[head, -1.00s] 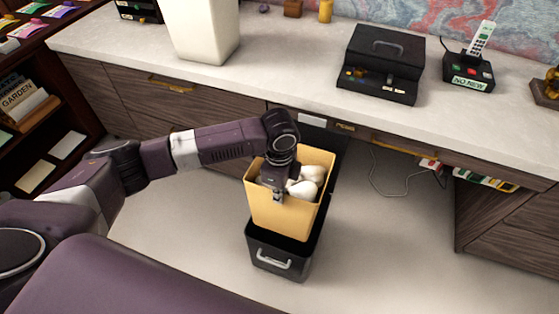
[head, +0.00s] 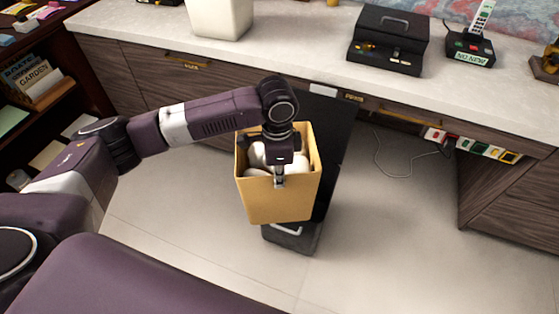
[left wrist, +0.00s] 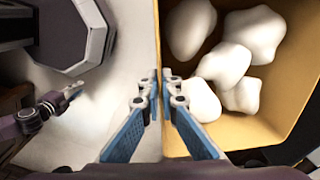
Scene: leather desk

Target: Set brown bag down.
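The brown bag (head: 275,200) is a tan, open-topped, box-shaped bag with several white lumps (left wrist: 248,40) inside. In the head view it hangs upright in front of the desk, partly covering a black bin (head: 297,240). My left gripper (head: 279,183) is at the bag's near rim. In the left wrist view the left fingers (left wrist: 161,78) are closed on that rim (left wrist: 158,35), with the white lumps to the right. The bag's underside is hidden, so I cannot tell its exact height. My right gripper (left wrist: 62,98) seems to show small at the left of the wrist view; its opening is unclear.
The grey-white counter (head: 290,50) carries a white bin (head: 220,15), a black box (head: 388,45) and a phone (head: 470,45). Shelves (head: 40,90) stand at the left. Pale floor (head: 400,250) is open at the right, with a cable (head: 385,165) farther back.

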